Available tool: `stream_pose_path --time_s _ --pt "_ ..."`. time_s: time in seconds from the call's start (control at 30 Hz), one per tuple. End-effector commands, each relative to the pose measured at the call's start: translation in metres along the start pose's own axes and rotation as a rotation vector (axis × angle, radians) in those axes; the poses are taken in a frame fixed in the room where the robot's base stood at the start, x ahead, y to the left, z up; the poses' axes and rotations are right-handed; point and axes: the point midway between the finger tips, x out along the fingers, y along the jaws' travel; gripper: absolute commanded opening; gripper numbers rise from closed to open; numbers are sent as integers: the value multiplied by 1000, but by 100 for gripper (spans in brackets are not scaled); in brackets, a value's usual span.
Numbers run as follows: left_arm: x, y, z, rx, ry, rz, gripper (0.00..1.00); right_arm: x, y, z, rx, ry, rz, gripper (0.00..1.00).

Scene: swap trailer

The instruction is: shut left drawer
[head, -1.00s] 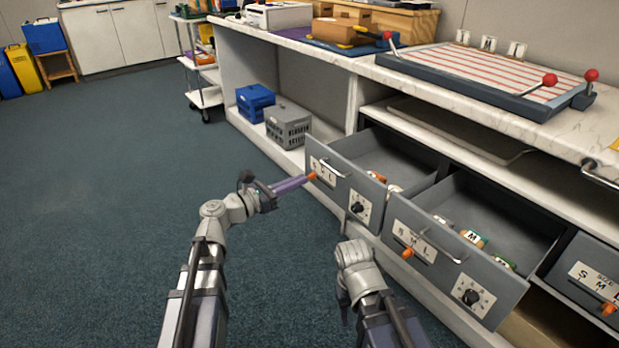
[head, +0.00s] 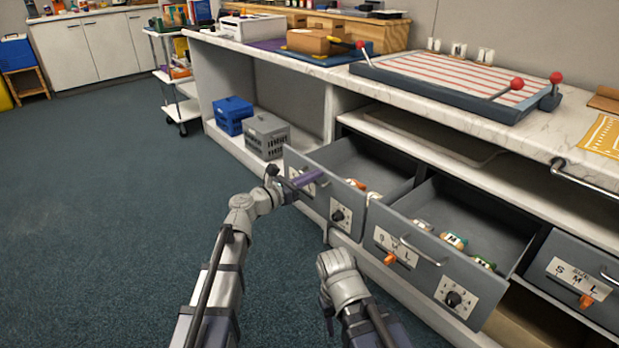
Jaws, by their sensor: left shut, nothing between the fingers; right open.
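The left drawer (head: 318,207) is grey and stands pulled out under the counter, with a dial and a size label on its front. An orange item shows inside it. My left gripper (head: 313,177) is shut, with its purple fingers at the drawer's front panel over the label. I cannot tell whether the fingertips touch the panel. The orange slider on that label is hidden behind the gripper. My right gripper (head: 328,318) is open and empty, low in front of the drawers, pointing down; its fingers are mostly hidden by its wrist.
A middle drawer (head: 418,258) also stands open, with several small packets inside, close beside the left one. Another drawer front (head: 572,277) is at the right. A blue crate (head: 233,115) and a grey crate (head: 266,136) sit on the low shelf. The floor to the left is clear.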

Motion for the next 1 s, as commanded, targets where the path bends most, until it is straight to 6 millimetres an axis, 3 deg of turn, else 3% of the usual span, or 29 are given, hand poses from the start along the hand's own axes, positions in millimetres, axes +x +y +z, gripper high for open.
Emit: stream_pose_path --time_s 0.27,0.47,1.0 --pt "2 0 0 0 0 0 0 0 0 0 0 0 0 50" --pt "24 1 0 0 0 -2 0 0 0 0 0 0 0 50" --pt "165 2 0 0 0 -2 0 0 0 0 0 0 0 50"
